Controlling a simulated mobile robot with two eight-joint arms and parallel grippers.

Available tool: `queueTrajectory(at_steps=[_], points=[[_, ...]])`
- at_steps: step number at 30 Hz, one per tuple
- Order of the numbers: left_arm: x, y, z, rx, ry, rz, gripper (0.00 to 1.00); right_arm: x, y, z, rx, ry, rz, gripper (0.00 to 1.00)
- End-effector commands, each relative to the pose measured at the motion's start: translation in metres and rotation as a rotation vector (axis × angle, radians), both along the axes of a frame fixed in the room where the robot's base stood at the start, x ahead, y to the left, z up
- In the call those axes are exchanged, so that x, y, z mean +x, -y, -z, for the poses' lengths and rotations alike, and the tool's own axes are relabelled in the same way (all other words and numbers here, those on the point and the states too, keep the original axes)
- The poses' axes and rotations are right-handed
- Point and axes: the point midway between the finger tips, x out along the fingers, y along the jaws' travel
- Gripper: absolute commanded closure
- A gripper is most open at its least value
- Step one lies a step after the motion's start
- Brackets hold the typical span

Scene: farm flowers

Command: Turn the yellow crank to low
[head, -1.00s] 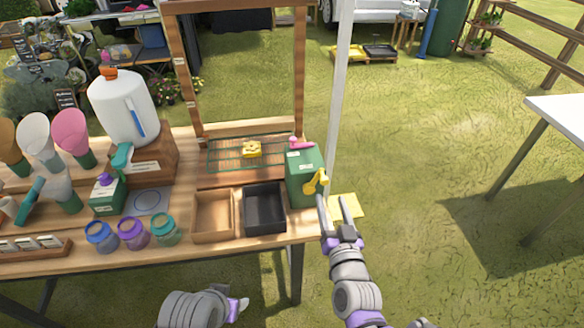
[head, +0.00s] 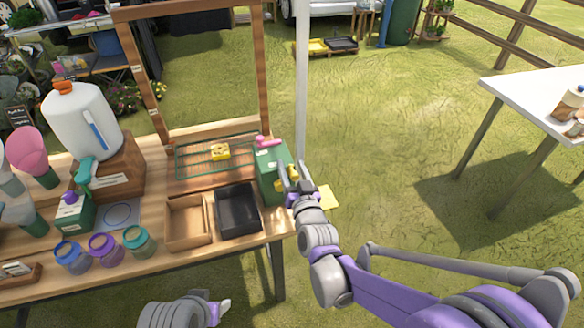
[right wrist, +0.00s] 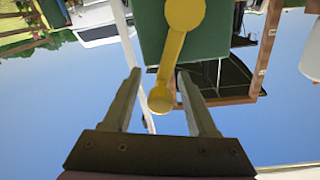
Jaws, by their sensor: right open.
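The yellow crank (head: 281,184) is on the right face of the green box (head: 268,170), at the right end of the wooden table. In the right wrist view the crank (right wrist: 172,62) runs from a round hub on the green face to a round knob. My right gripper (head: 293,178) is open at the crank and partly covers it in the head view. In the right wrist view the knob lies between the two fingers, with gaps on both sides. My left gripper (head: 220,311) is low in front of the table; its jaws are unclear.
A pink handle (head: 267,141) is on top of the green box. A black tray (head: 238,211) and a wooden tray (head: 187,222) stand left of it. A wooden frame and a pale post (head: 301,90) rise behind. Open grass lies to the right, before a white table (head: 540,98).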

Motion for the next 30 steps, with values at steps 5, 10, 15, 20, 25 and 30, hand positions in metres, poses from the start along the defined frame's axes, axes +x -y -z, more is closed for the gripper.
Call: queueTrajectory(at_steps=[5,10,15,20,25,30], points=[[0.0000,0.0000,0.0001,0.000,0.000,0.000,0.41,-0.0003,0.0001,0.0001,0.000,0.000,0.000,0.53],[0.0000,0.0000,0.0001,0.000,0.000,0.000,0.41,-0.0004,0.0001,0.0001,0.000,0.000,0.000,0.83],[0.0000,0.0000,0.0001,0.000,0.000,0.000,0.41,-0.0004,0.0001,0.0001,0.000,0.000,0.000,1.00],[0.0000,0.0000,0.0001,0.000,0.000,0.000,0.41,-0.0005,0.0001,0.0001,0.000,0.000,0.000,1.00],[0.0000,0.0000,0.0001,0.000,0.000,0.000,0.41,-0.0005,0.0001,0.0001,0.001,0.000,0.000,1.00],[0.0000,0.0000,0.0001,0.000,0.000,0.000,0.41,-0.0005,0.0001,0.0001,0.001,0.000,0.000,1.00]])
